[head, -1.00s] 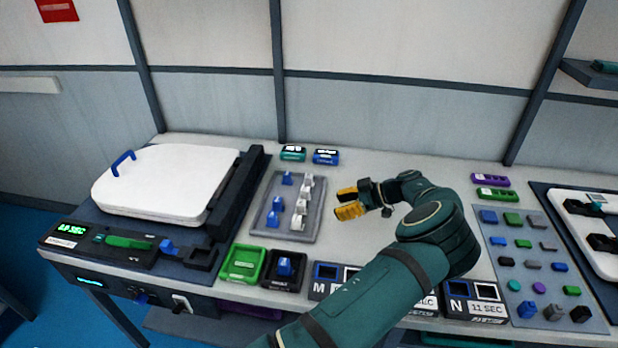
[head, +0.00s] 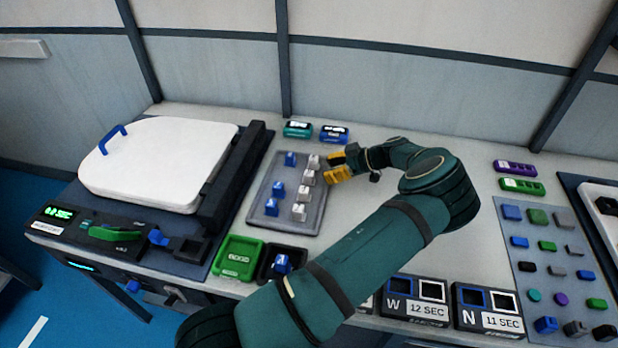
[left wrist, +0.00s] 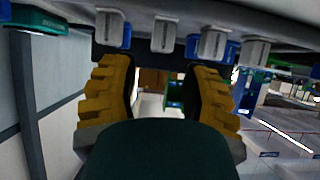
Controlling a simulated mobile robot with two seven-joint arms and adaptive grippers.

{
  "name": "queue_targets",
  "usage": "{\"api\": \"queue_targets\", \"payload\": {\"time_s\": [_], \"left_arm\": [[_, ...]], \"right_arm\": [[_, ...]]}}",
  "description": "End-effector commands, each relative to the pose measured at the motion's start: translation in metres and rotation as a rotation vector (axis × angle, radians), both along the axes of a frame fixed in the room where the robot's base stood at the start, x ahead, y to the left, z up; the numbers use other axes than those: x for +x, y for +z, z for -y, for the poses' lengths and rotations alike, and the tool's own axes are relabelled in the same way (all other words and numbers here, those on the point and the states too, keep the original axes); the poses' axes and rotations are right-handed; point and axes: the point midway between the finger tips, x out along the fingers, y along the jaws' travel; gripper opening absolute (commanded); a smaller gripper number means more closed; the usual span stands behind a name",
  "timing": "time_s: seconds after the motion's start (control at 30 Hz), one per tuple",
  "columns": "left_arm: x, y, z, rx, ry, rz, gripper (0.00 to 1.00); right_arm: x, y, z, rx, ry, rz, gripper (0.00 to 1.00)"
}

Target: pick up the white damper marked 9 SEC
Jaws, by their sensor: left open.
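A grey tray (head: 251,206) holds a column of several white dampers (head: 303,194) on its right side and blue dampers (head: 278,190) on its left. The 9 SEC mark cannot be read on any of them. My left gripper (head: 338,166) has yellow fingers, is open and empty, and is just right of the tray's back right part, beside the white dampers. In the left wrist view the fingers (left wrist: 160,82) are spread, with several whitish dampers (left wrist: 165,34) and blue ones in a row along the top. My right gripper is not in view.
A white toilet lid (head: 160,160) on a test stand is left of the tray. Green (head: 239,257) and black bins stand in front. Teal and blue timers (head: 334,134) stand behind. A mat with small coloured blocks (head: 540,245) is at right. The table between is mostly clear.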

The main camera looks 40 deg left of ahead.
Motion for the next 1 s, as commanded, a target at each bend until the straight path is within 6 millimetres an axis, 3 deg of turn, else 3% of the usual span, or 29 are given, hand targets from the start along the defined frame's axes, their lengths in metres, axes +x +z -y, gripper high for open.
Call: {"api": "queue_targets", "payload": {"time_s": [0.6, 0.93, 1.0], "left_arm": [[-0.032, -0.028, -0.051, 0.0, 0.001, 0.0, 0.46], [-0.034, -0.03, -0.055, 0.0, -0.001, 0.0, 0.49], [-0.034, -0.03, -0.055, 0.0, -0.001, 0.0, 0.25]], "right_arm": [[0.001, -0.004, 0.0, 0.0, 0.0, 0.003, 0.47], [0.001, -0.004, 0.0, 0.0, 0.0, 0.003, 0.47], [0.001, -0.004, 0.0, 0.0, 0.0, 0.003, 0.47]]}}
